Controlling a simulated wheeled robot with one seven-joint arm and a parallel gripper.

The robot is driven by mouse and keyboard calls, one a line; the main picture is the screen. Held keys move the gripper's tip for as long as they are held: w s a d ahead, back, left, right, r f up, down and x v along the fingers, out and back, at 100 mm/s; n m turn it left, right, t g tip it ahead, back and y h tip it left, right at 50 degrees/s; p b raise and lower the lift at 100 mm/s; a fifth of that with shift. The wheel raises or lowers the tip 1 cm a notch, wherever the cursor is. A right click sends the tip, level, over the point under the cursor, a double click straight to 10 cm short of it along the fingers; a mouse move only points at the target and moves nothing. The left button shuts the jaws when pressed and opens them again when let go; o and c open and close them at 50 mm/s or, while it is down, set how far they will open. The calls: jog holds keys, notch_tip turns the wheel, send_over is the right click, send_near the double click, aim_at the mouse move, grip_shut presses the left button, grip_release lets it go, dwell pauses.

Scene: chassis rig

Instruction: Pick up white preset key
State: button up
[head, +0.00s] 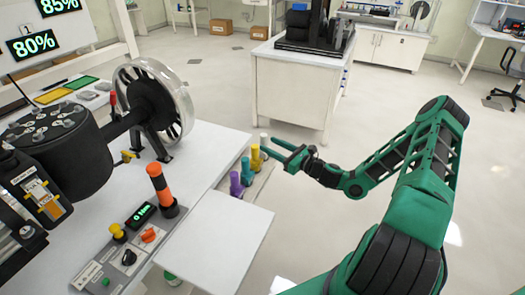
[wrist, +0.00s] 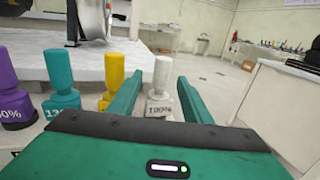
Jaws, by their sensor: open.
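The white preset key (wrist: 162,75) stands upright at the right end of a row of keys, with a label reading 100% on its base. In the wrist view it shows between the two green fingers of my gripper (wrist: 158,82), which are open. In the head view the white key (head: 264,138) is small, and my gripper (head: 270,146) reaches toward it from the right, with its fingertips close to it. I cannot tell whether a finger touches it.
Yellow (wrist: 114,72), teal (wrist: 60,75) and purple (wrist: 8,90) keys stand to its left. The white workbench (head: 215,150) with a wheel rig (head: 155,100) lies left of the keys. A white cabinet (head: 290,90) stands behind; the floor to the right is clear.

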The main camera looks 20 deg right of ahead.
aim_at(266, 143)
jog(key=x, duration=0.5)
jog(key=shift+w+d+f, duration=0.1)
jog(key=shift+d+f, duration=0.05)
grip_shut()
